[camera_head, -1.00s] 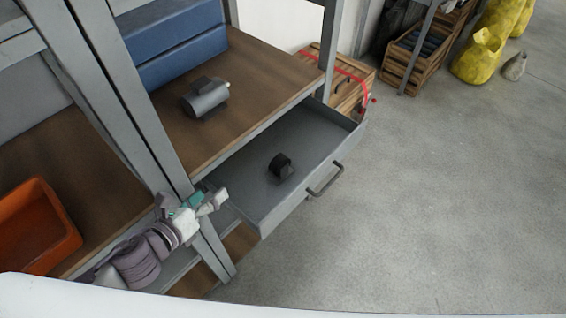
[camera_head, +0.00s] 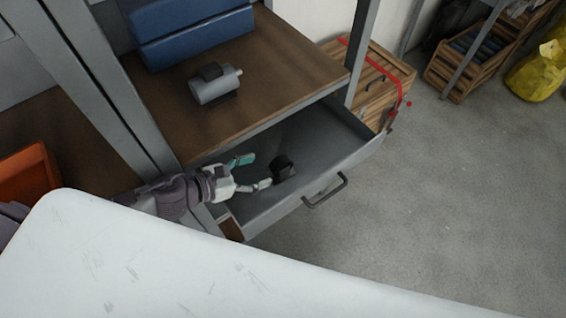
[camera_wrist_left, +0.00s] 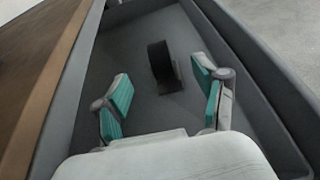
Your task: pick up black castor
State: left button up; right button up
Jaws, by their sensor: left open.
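The black castor (camera_head: 283,165) sits inside the open grey drawer (camera_head: 345,163), near its middle. In the left wrist view the castor (camera_wrist_left: 160,65) stands upright on the drawer floor, beyond the fingertips and between their lines. My left gripper (camera_head: 255,172) is open and empty, over the drawer just left of the castor. Its teal-padded fingers are spread apart in the left wrist view (camera_wrist_left: 162,88). No contact with the castor shows. My right gripper is not in view.
The drawer's front has a handle (camera_head: 325,191). Above it is a wooden shelf (camera_head: 290,62) with a grey motor-like part (camera_head: 215,84) and a blue case (camera_head: 190,30). A wooden crate (camera_head: 372,88) stands behind the drawer. An orange bin (camera_head: 30,176) is at left.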

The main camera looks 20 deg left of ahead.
aim_at(273, 166)
pick_arm(q)
jog(key=x, duration=0.4)
jog(key=shift+w+d+p, duration=0.2)
jog(key=shift+w+p, duration=0.1)
jog(key=shift+p, duration=0.1)
jog(key=shift+x, duration=0.85)
jog(key=x, duration=0.2)
jog(key=p+x, duration=0.1)
jog(key=x, duration=0.1)
jog(key=shift+w+d+f, duration=0.1)
jog(key=shift+w+f, duration=0.1)
jog(key=shift+f, duration=0.15)
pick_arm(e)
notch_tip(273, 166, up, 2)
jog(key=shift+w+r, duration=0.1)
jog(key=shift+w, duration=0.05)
pick_arm(q)
jog(key=shift+c, duration=1.2)
grip_shut()
